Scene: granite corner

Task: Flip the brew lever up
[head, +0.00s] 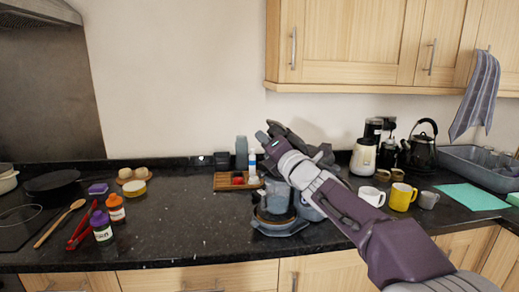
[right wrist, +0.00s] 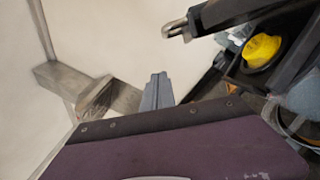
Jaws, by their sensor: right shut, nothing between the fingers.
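A blue-grey coffee machine (head: 281,228) stands on the dark counter in the middle of the head view. My right arm crosses in front of it and hides much of its upper part. A translucent container (head: 277,197) shows on its round base. I cannot make out the brew lever for certain, or whether it is up or down. My right gripper (head: 268,134) is at the machine's top, shut and empty; I cannot tell whether it touches the machine. The right wrist view shows a dark bar with a metal tip, which I cannot identify surely. My left gripper is out of view.
The counter between is clear.

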